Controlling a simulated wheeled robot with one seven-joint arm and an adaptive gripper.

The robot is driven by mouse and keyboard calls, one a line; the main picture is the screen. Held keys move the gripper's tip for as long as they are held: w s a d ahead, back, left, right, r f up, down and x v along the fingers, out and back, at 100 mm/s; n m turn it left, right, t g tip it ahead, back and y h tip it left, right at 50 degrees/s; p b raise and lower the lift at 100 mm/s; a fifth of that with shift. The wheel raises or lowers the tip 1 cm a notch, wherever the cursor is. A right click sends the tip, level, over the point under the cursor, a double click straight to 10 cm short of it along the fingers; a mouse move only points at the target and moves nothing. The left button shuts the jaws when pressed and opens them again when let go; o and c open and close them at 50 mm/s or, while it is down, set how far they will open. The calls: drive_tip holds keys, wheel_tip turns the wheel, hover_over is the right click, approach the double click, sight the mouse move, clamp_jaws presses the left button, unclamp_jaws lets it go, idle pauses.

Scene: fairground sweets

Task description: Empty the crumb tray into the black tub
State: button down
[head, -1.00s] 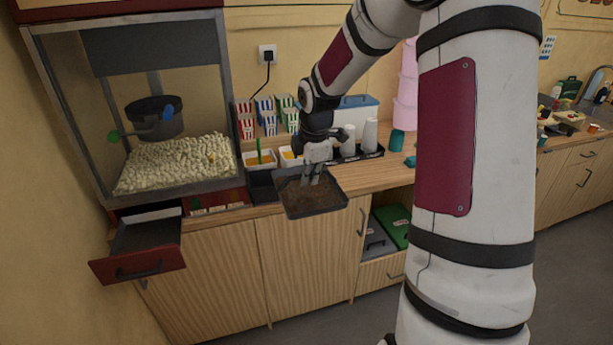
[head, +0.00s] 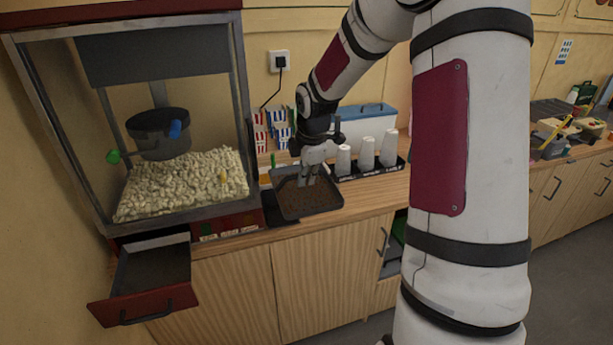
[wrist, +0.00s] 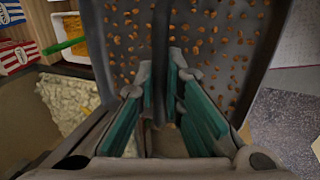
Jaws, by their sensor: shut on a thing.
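The crumb tray (head: 325,204) is dark and square, with brown crumbs spread over its floor. It is held roughly level above the counter's front edge, right of the popcorn machine. My gripper (head: 308,178) is shut on the tray. In the wrist view, my gripper (wrist: 162,85) has its fingers around a dark upright part of the crumb tray (wrist: 120,50), with crumbs on both sides. The black tub (head: 281,212) appears as a dark shape on the counter at the tray's left, mostly hidden behind and below it.
The popcorn machine (head: 213,218) stands at the left, its red-fronted drawer (head: 150,309) pulled out and empty of crumbs. A black cup rack (head: 385,168) with white cups is right of the tray. Striped boxes (head: 279,128) and a white cooler (head: 362,127) stand behind.

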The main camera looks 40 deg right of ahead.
drive_tip(key=shift+w+d+f+t+h+b, duration=0.7)
drive_tip(key=shift+w+f+t+b, duration=0.65)
drive_tip(key=shift+w+t, duration=1.05)
drive_tip(key=shift+w+d+f+t+h+b, duration=0.8)
drive_tip(key=shift+w+t+b, duration=0.8)
drive_tip(key=shift+w+t, duration=0.8)
drive_tip(key=shift+w+d+f+t+h+b, duration=0.5)
drive_tip(key=shift+w+f+t+b, duration=0.9)
drive_tip(key=shift+w+t, duration=1)
drive_tip(key=shift+s+a+r+t, duration=0.1)
drive_tip(key=shift+s+r+t, duration=0.1)
drive_tip(key=shift+s+t, duration=0.25)
